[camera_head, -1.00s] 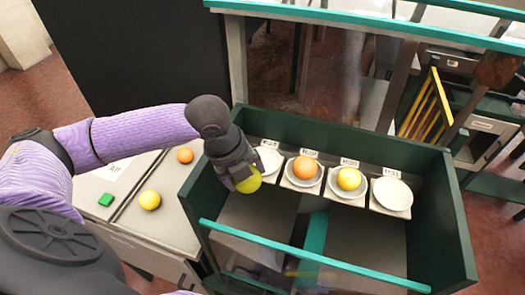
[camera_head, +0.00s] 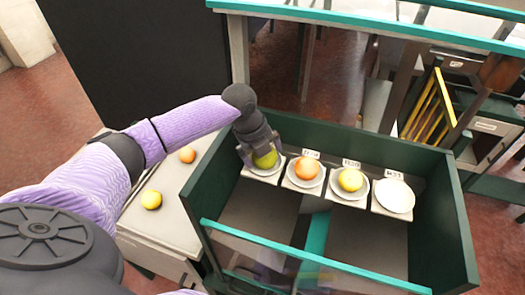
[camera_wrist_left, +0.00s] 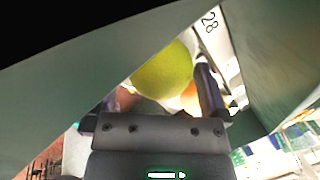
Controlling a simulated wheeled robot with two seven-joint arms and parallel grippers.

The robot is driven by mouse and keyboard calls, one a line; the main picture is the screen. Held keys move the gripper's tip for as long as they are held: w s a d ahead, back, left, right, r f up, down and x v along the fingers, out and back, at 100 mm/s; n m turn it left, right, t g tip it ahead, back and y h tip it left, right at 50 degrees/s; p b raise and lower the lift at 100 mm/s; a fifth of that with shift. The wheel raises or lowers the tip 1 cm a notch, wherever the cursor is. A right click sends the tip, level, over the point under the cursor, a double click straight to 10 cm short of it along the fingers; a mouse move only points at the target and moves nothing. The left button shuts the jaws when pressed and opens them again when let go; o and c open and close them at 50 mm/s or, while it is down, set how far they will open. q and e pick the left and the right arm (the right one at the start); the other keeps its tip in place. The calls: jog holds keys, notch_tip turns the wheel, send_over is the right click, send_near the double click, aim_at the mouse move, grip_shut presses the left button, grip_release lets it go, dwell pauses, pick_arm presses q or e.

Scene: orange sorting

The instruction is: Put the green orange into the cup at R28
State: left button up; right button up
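The green orange (camera_head: 265,160) sits between the fingers of my left gripper (camera_head: 262,152), which is shut on it. It is over the leftmost white dish (camera_head: 258,171) in the dark green bin, at or just above it; I cannot tell if they touch. In the left wrist view the green orange (camera_wrist_left: 165,72) fills the space beyond my left gripper (camera_wrist_left: 165,98), and a label ending in 28 (camera_wrist_left: 209,21) shows beside it. The dish looks like a shallow saucer and is partly hidden by the gripper. My right gripper is not in view.
An orange fruit (camera_head: 307,168) and a yellow one (camera_head: 350,180) lie on the two middle dishes. The rightmost dish (camera_head: 395,196) is empty. Bin walls (camera_head: 440,215) surround the dishes. Another orange (camera_head: 187,155) and a yellow fruit (camera_head: 151,199) lie on the left counter.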

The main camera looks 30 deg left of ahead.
pick_arm(q)
jog(key=p+v, duration=0.1)
jog(key=v, duration=1.1)
jog(key=shift+r, duration=0.2)
dwell(0.8)
